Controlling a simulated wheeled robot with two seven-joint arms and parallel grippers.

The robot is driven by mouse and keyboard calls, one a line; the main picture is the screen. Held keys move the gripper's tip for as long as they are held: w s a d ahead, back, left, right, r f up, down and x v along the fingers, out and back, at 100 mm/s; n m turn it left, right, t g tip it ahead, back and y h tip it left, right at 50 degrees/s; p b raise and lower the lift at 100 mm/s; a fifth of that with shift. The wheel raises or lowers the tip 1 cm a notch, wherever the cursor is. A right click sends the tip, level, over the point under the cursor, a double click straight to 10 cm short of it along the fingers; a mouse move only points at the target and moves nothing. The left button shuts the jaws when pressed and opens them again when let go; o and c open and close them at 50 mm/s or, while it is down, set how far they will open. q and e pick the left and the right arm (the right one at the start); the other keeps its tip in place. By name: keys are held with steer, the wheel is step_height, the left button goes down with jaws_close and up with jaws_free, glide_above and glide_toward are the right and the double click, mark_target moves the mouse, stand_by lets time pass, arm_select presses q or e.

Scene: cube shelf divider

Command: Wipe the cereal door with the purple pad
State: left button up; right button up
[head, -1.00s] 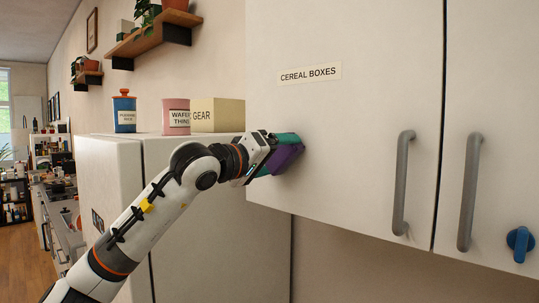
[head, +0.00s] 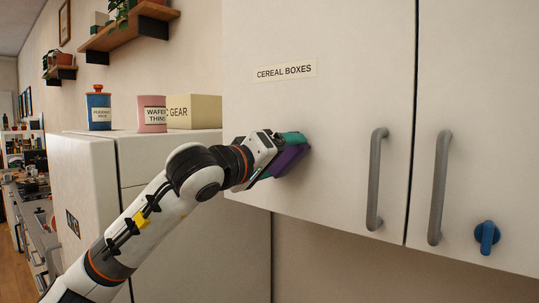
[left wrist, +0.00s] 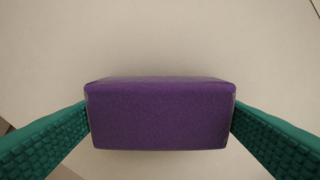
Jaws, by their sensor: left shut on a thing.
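The cereal door (head: 330,115) is a white cabinet door with a "CEREAL BOXES" label (head: 285,71) and a grey vertical handle (head: 376,180) near its right edge. My left gripper (head: 292,148) is at the lower left part of the door, below the label. It is shut on the purple pad (head: 288,160). In the left wrist view the pad (left wrist: 160,115) sits between the two green fingers, with the pale door surface behind it. The pad is at or very close to the door; I cannot tell whether it touches. My right gripper is not in view.
A second white door (head: 480,120) with a grey handle (head: 439,188) and a blue knob (head: 487,236) is at the right.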

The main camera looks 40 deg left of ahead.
arm_select(q)
steer(key=shift+d, duration=0.25)
steer(key=shift+s+a+f+b, duration=0.15)
steer(key=shift+s+b, duration=0.3)
steer(key=shift+s, duration=0.5)
steer(key=shift+s+a+b, duration=0.2)
steer(key=shift+s+b, duration=0.3)
steer(key=shift+s, duration=1.6)
steer(key=s, duration=0.3)
steer(key=shift+a+b, duration=0.1)
steer(key=shift+b, duration=0.25)
